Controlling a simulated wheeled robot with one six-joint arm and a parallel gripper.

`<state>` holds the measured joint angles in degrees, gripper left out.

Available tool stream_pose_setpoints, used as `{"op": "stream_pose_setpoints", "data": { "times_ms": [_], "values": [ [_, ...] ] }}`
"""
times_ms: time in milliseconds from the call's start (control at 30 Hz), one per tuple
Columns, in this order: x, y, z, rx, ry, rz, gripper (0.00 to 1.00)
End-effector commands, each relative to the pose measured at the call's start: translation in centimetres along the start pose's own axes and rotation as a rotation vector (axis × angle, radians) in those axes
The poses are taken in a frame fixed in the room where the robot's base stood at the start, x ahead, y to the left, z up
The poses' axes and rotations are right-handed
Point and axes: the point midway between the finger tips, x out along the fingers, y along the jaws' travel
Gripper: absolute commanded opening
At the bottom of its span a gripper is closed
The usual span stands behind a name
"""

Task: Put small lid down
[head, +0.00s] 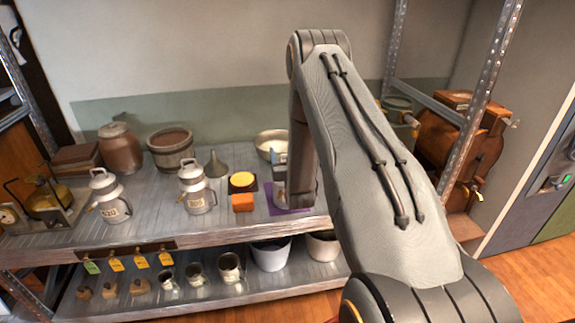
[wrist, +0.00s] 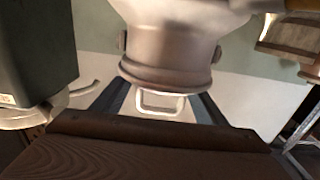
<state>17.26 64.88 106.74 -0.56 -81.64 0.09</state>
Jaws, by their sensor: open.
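The small lid (wrist: 160,103), with a pale loop handle, shows in the wrist view, which appears upside down. It seems to sit on the neck of a grey metal can (wrist: 170,55). My gripper (wrist: 160,108) is open, with one dark finger on each side of the handle; I cannot tell whether they touch it. In the head view, a grey can (head: 280,188) on a purple mat (head: 276,208) is partly hidden by my arm. The lid is not clear there.
Two milk cans (head: 108,197) (head: 195,188), a funnel (head: 215,164), a yellow disc (head: 242,179) and an orange block (head: 243,202) stand left of my arm. A barrel (head: 172,148) and a metal basin (head: 271,145) stand behind. A metal post (head: 480,90) rises at the right.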

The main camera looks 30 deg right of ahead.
Motion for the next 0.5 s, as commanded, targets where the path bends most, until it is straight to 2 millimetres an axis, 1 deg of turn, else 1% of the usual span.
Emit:
{"op": "stream_pose_setpoints", "data": {
  "times_ms": [167, 267, 300, 433, 467, 500],
  "values": [
    [0.01, 0.0, 0.03, 0.0, 0.0, 0.0, 0.66],
    [0.01, 0.0, 0.02, 0.0, 0.0, 0.0, 0.51],
    [0.0, 0.0, 0.02, 0.0, 0.0, 0.0, 0.44],
    [0.0, 0.01, 0.01, 0.0, 0.0, 0.0, 0.22],
    [0.0, 0.01, 0.0, 0.0, 0.0, 0.0, 0.21],
    [0.0, 0.01, -0.01, 0.0, 0.0, 0.0, 0.18]
  ]
}}
